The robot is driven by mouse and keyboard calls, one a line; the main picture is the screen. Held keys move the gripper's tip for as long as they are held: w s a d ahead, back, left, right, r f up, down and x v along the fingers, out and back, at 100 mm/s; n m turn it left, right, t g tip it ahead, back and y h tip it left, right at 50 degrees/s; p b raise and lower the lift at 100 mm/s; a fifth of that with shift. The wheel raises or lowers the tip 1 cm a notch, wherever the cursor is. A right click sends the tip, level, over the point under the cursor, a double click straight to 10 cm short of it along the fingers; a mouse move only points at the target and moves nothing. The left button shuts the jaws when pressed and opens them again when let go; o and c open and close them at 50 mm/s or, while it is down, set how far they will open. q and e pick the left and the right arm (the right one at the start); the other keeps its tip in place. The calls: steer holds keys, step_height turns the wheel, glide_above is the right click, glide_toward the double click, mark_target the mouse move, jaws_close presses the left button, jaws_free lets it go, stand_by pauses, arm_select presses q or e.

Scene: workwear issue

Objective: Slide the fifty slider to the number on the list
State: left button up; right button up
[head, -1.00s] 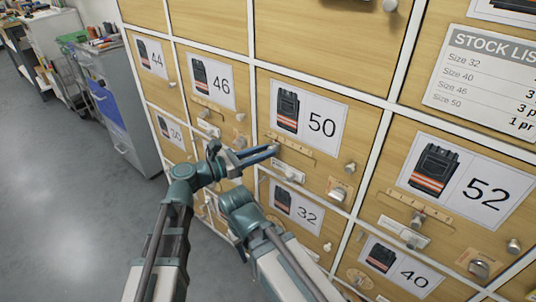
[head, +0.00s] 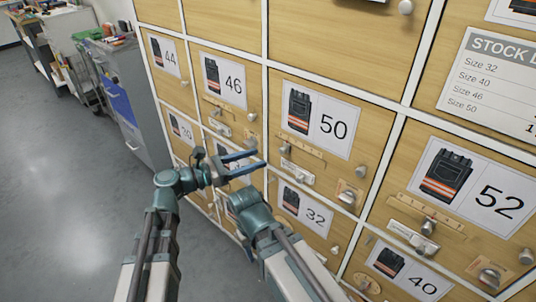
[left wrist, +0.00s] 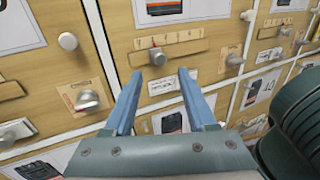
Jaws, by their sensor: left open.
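The 50 door (head: 381,128) carries a trouser picture and a large 50. Under its label is a wooden scale strip (head: 312,152) with a slider knob (head: 286,164). In the left wrist view the slider knob (left wrist: 157,57) has a red mark and sits left of the middle of the numbered strip (left wrist: 185,48). My left gripper (head: 262,160) is open and empty, left of the slider; its fingertips (left wrist: 157,80) point toward the strip, apart from the knob. The stock list (head: 495,85) is cut off at the right; a 1 shows in the Size 50 row. My right gripper is not in view.
Neighbouring doors 46 (head: 244,60), 52 (head: 403,163) and 32 (head: 331,226) have protruding hardware. The 50 door has a round knob (head: 360,171) and a latch (head: 345,195) right of its strip. Open grey floor (head: 60,200) lies at the left.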

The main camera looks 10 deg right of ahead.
arm_select(q)
steer(key=v, duration=0.7)
stand_by(0.3)
steer(key=s+a+f+m+g+y, duration=0.2)
steer(key=f+m+y, duration=0.35)
steer(key=f, duration=0.25)
steer(key=s+a+f+m+g+y, duration=0.1)
steer(key=s+a+f+m+y, duration=0.2)
steer(key=f+m, duration=0.4)
steer(key=s+a+f+m+g+y, duration=0.1)
steer(key=a+f+m+y, duration=0.25)
steer(key=a+y, duration=0.2)
steer(key=s+a+f+m+y, duration=0.1)
steer(key=a+f+m+y, duration=0.3)
steer(key=a, duration=0.3)
steer(key=s+d+r+m+p, duration=0.1)
steer(key=s+d+r+p, duration=0.1)
steer(key=r+p, duration=0.6)
steer(key=s+d+r+m+p, duration=0.1)
steer(key=d+r+m+p, duration=0.1)
steer(key=d+r+p, duration=0.3)
steer(key=s+d+r+m+g+p, duration=0.1)
steer(key=d+r+p, duration=0.3)
steer(key=r+p, duration=0.7)
steer(key=shift+s+r+m+y, duration=0.3)
steer(key=shift+s+r+m, duration=0.2)
steer(key=shift+s, duration=0.4)
steer(key=shift+d, duration=0.1)
